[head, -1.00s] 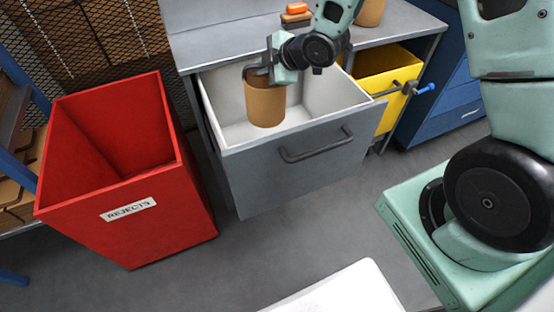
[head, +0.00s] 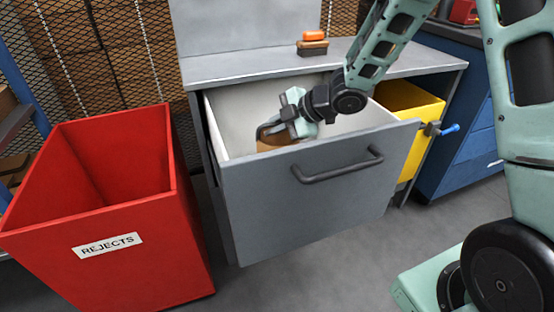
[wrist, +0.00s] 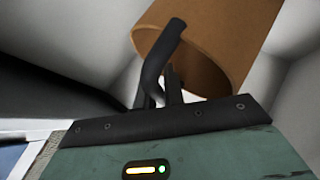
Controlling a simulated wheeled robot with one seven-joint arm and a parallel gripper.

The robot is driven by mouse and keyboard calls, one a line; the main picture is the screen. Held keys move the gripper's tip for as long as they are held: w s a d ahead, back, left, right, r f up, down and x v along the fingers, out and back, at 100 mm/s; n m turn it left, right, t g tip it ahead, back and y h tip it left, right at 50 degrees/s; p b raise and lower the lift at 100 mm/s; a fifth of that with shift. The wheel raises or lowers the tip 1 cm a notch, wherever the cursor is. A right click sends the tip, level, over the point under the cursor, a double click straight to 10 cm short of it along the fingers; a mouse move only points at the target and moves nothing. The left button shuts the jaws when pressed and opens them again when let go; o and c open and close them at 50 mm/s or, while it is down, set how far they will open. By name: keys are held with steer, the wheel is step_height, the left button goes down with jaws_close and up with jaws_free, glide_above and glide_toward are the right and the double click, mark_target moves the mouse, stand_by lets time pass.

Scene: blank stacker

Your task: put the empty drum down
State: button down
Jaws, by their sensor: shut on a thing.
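The empty drum is a brown open cylinder. In the head view the drum (head: 268,146) is down inside the open grey drawer (head: 305,195), with only its upper part showing above the front panel. My gripper (head: 272,132) is at its rim, shut on the drum wall. In the wrist view the drum (wrist: 215,45) shows its hollow inside, and the fingers of my gripper (wrist: 172,75) pinch its near rim. The drum's base is hidden, so I cannot tell whether it touches the drawer floor.
A red bin marked REJECTS (head: 105,215) stands left of the drawer. A yellow bin (head: 412,105) is to the right, beside a clamp with a blue handle (head: 446,129). A brush with an orange top (head: 313,42) lies on the grey bench top (head: 240,66).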

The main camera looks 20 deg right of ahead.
mark_target(275, 142)
steer(key=shift+f+b, duration=0.9)
steer(key=shift+f, duration=1.7)
steer(key=shift+f, duration=0.2)
steer(key=c, duration=1.5)
jaws_free()
steer(key=shift+s+d+r, duration=0.1)
steer(key=shift+d+r, duration=0.1)
steer(key=shift+r, duration=0.25)
steer(key=p+v, duration=0.4)
steer(key=v, duration=0.7)
steer(key=shift+s, duration=0.15)
